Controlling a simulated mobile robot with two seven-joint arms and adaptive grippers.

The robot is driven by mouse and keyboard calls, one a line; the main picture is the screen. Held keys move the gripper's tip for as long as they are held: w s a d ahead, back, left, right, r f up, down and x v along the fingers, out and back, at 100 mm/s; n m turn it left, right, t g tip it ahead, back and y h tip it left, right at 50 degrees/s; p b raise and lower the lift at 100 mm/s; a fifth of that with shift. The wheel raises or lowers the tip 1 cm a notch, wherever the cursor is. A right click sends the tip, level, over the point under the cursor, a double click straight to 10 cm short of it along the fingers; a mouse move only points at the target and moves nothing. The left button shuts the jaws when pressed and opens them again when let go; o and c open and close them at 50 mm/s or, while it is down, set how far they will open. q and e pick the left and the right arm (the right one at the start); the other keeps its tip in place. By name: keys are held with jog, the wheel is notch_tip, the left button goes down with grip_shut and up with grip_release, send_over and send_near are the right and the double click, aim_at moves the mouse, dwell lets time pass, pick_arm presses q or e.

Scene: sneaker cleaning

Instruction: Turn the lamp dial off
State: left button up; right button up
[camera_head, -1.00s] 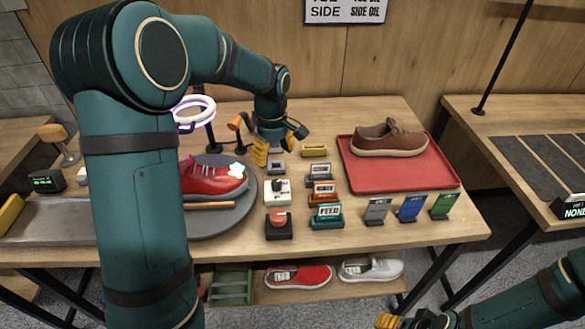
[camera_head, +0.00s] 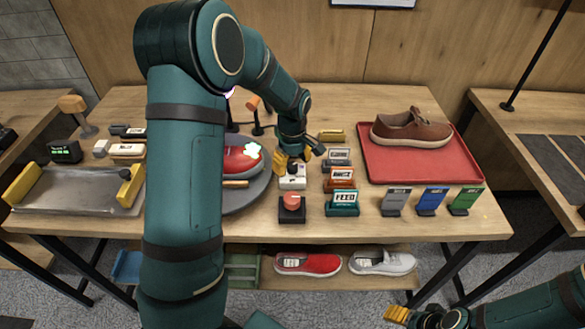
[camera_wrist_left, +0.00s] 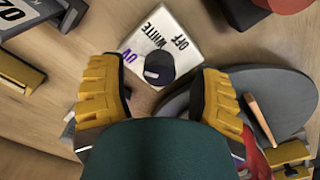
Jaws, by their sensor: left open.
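The lamp dial is a round black knob (camera_wrist_left: 160,68) on a white box (camera_wrist_left: 170,28) lettered UV, WHITE and OFF. A pale mark shows on the knob's left side; I cannot tell for sure which label it points at. In the head view the box (camera_head: 293,182) stands behind a red button. My left gripper (camera_head: 299,158) is open just above it. In the left wrist view its yellow fingers (camera_wrist_left: 160,80) lie either side of the knob, apart from it. The lamp ring (camera_head: 229,93) is mostly hidden behind my left arm. My right gripper (camera_head: 398,315) is at the bottom, partly seen.
The red button (camera_head: 292,202) stands in front of the box and small signs (camera_head: 341,203) to its right. A red sneaker (camera_head: 236,163) is on a grey turntable (camera_head: 247,195). A brown shoe (camera_head: 411,130) lies on a red tray (camera_head: 377,170).

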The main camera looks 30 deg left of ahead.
pick_arm(q)
jog(key=shift+f, duration=0.7)
grip_shut()
